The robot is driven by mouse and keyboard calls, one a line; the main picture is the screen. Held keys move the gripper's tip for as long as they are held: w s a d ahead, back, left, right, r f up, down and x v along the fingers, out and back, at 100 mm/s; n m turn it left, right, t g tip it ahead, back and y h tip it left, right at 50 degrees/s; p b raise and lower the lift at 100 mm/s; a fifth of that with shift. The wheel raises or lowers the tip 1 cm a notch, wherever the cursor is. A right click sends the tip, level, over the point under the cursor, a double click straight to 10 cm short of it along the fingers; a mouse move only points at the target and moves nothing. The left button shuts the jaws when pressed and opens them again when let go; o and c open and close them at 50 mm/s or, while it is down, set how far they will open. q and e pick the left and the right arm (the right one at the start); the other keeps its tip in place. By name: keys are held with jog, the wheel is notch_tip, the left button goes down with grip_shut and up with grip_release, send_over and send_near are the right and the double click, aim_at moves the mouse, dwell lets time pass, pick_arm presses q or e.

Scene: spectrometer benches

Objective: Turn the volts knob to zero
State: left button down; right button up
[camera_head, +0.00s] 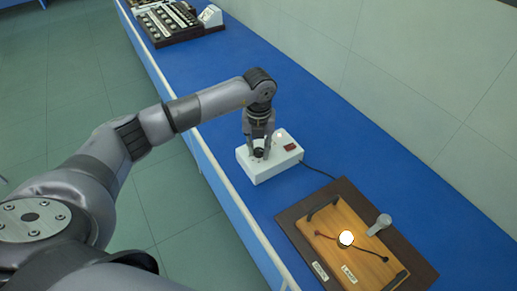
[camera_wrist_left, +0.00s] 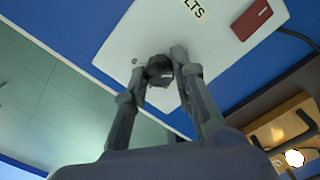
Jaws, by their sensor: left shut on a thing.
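The white power box (camera_head: 271,167) stands on the blue bench, with a label reading "LTS" in the left wrist view (camera_wrist_left: 142,32). Its dark volts knob (camera_head: 259,153) is on the top face and shows as a black faceted knob in the left wrist view (camera_wrist_left: 159,69). My left gripper (camera_head: 259,150) points down from above and is shut on the knob, one finger on each side of it, as the left wrist view (camera_wrist_left: 160,72) also shows. The fingers partly hide the knob in the head view. My right gripper is not in view.
A dark red switch (camera_head: 290,147) is on the box. A cable runs right to a wooden board (camera_head: 350,235) with a glowing lamp (camera_head: 346,238) on a dark base. A tray of parts (camera_head: 170,20) is at the far end. The blue bench (camera_head: 240,55) is clear between.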

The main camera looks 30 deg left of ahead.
aim_at(260, 150)
pick_arm(q)
jog(key=n, duration=0.4)
jog(key=shift+n, duration=0.3)
jog(key=n, duration=0.4)
jog(key=shift+w, duration=0.1)
jog(key=shift+n, duration=0.4)
jog(key=c, duration=1.3)
grip_release()
notch_tip(260, 150, up, 12)
jog(key=shift+d, duration=0.1)
